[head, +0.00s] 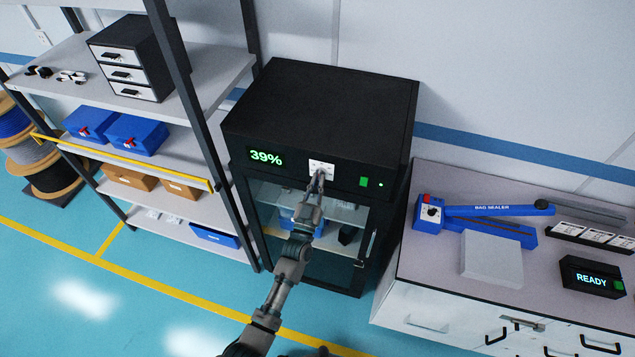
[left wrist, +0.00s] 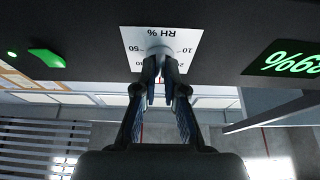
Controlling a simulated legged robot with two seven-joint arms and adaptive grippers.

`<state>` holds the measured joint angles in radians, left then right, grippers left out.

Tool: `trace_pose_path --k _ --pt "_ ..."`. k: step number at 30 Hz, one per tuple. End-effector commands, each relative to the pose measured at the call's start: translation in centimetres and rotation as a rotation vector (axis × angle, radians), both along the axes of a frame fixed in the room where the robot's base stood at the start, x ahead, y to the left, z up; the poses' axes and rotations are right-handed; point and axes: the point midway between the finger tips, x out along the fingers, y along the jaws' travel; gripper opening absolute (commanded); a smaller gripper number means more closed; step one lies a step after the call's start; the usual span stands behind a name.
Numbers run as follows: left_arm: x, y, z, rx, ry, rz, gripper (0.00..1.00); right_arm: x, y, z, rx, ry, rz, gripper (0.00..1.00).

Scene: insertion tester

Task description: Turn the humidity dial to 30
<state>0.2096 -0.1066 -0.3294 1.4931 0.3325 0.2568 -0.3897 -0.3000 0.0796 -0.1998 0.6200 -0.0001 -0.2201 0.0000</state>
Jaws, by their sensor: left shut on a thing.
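The black cabinet (head: 330,105) stands in the middle of the head view, with a green display (head: 266,157) reading 39%. A white RH % scale plate (head: 321,168) sits right of the display; it also shows upside down in the left wrist view (left wrist: 188,42), with marks such as 50 and 10 legible.
A green button (head: 364,182) is right of the plate. The cabinet's glass door (head: 340,262) is below. A shelf rack (head: 205,80) stands close on the left; a workbench (head: 440,255) with a blue bag sealer (head: 490,211) stands on the right.

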Motion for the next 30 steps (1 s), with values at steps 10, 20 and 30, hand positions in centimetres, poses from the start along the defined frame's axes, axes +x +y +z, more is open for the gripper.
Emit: trace_pose_path --k 10,20,30 --pt "0.0 0.0 -0.1 0.002 0.001 -0.001 0.34 0.0 0.0 0.0 0.000 0.000 0.000 0.00" --pt "-1.7 0.4 -0.8 0.004 0.001 0.000 0.34 0.0 -0.2 0.0 -0.002 -0.001 0.001 0.00" --pt "-8.2 1.9 -3.8 0.005 0.004 -0.001 0.34 0.0 -0.1 0.0 -0.001 0.000 0.000 0.00"
